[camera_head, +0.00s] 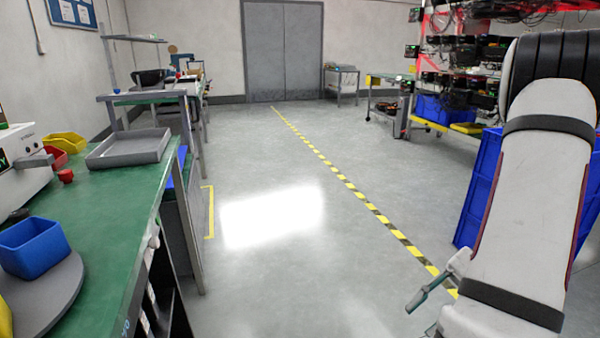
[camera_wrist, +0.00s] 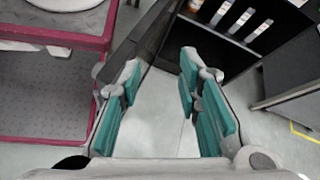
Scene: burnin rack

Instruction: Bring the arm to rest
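My arm (camera_head: 535,185) stands at the right of the head view, a white link with dark bands. My gripper (camera_wrist: 160,80) shows in the wrist view with its two teal-padded fingers apart. Only grey floor shows between them, and it holds nothing. In the head view a small teal finger part (camera_head: 430,288) shows beside the lower arm, over the floor; the rest of the gripper is hidden or out of the picture.
A green-topped bench (camera_head: 115,215) runs along the left, with a grey tray (camera_head: 130,148) and a blue bin (camera_head: 34,247). Blue crates (camera_head: 478,190) stand close behind my arm, near a rack of electronics (camera_head: 470,60). The middle floor with a yellow-black line (camera_head: 345,180) is clear.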

